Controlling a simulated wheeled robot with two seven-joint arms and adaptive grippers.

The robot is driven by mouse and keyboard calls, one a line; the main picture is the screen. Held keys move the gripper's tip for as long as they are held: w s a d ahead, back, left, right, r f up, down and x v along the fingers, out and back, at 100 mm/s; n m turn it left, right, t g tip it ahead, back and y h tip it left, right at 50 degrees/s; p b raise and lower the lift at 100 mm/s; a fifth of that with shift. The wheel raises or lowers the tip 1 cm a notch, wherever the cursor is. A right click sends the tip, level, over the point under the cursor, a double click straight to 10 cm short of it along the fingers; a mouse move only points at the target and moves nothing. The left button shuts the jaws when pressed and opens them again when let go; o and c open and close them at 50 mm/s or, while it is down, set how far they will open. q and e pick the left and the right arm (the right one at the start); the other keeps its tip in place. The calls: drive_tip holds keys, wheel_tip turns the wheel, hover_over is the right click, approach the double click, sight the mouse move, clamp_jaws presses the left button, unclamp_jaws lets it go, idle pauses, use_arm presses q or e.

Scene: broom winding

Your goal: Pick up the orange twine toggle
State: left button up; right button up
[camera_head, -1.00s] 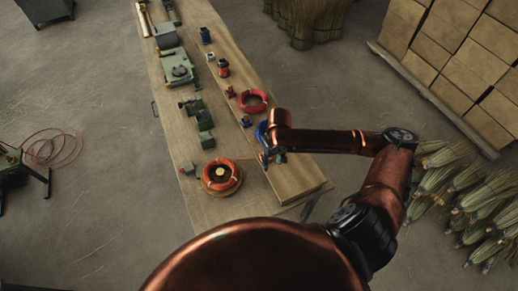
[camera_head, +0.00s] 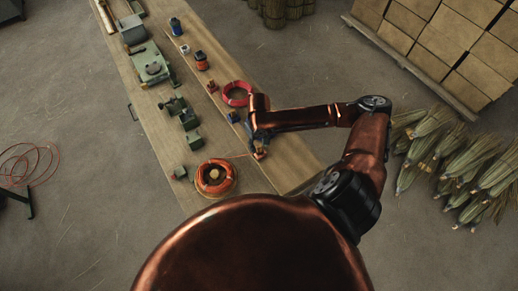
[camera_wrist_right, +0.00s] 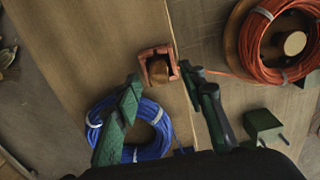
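The orange twine toggle (camera_wrist_right: 158,66) looks like a small orange bracket around a brown core, on the wooden bench top. In the head view it shows as a small orange spot (camera_head: 260,154) beside my right gripper (camera_head: 254,143). In the right wrist view my right gripper (camera_wrist_right: 161,78) is open, with one green finger on each side of the toggle's near end. I cannot tell whether either finger touches it. An orange twine line runs from the toggle's side towards the orange twine spool (camera_wrist_right: 270,52). My left gripper is not in view.
A blue twine coil (camera_wrist_right: 152,150) lies below the toggle, partly behind a finger. A red coil (camera_head: 236,94) and green machines (camera_head: 150,65) stand farther along the bench (camera_head: 195,75). A green block (camera_wrist_right: 262,123) is near the spool. Broom heads (camera_head: 470,160) lie right of the bench.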

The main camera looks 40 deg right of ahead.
drive_tip(key=shift+f, duration=0.95)
drive_tip(key=shift+s, duration=0.1)
drive_tip(key=c, duration=0.8)
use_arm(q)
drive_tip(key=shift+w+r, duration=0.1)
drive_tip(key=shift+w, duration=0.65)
use_arm(e)
drive_tip(key=shift+c, duration=0.9)
